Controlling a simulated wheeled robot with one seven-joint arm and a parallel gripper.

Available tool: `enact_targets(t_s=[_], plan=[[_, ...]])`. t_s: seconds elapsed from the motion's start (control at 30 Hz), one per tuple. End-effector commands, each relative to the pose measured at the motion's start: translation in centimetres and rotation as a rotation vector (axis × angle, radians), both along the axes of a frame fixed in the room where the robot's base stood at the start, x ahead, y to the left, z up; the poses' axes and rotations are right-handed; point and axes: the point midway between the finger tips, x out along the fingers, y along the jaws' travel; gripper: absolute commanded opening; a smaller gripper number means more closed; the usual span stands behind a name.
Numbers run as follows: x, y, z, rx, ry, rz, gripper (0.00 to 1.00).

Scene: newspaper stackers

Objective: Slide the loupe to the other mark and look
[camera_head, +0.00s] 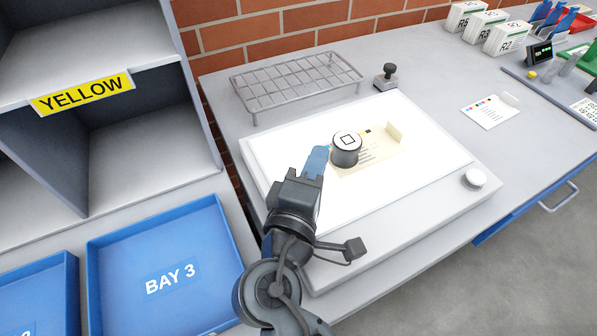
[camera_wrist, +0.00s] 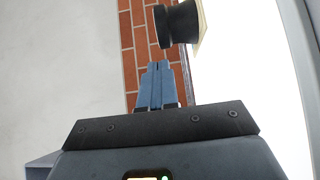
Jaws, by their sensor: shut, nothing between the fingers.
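The loupe (camera_head: 347,149) is a dark grey cylinder with a white top bearing a square mark. It stands upright on a cream printed sheet (camera_head: 378,160) on the white light panel (camera_head: 420,176). In the wrist view the loupe (camera_wrist: 178,24) shows as a dark flared shape at the top, right of the fingertips. My gripper (camera_head: 318,158) is shut and empty, just left of the loupe, with a small gap seen in the wrist view. The blue fingers (camera_wrist: 156,72) are together. The sheet has small coloured and black marks near its top edge; the loupe hides part of it.
A wire rack (camera_head: 297,84) and a dark-handled stamp (camera_head: 385,77) stand behind the panel. A small card (camera_head: 490,110) lies farther right. Blue Bay 3 tray (camera_head: 215,283) and grey shelves (camera_head: 150,170) are at left.

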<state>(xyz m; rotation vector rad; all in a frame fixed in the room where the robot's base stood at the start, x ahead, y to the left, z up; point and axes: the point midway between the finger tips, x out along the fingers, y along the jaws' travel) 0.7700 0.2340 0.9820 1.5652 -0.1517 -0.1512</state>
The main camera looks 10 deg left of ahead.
Motion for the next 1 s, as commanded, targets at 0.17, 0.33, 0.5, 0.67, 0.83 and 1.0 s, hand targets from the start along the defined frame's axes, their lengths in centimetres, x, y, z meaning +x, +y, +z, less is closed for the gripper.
enact_targets(t_s=[0.17,0.33,0.5,0.67,0.83,1.0], plan=[[0.8,-1.2,0.1,0.000,0.001,0.000,0.00],[1.0,-1.5,0.0,0.001,0.001,0.001,0.00],[1.0,-1.5,0.0,0.001,0.001,0.001,0.00],[1.4,-2.1,0.0,0.000,0.000,-0.002,0.00],[3.3,-5.0,0.0,0.001,0.001,-0.006,0.00],[4.7,-7.1,0.0,0.000,0.000,-0.003,0.00]])
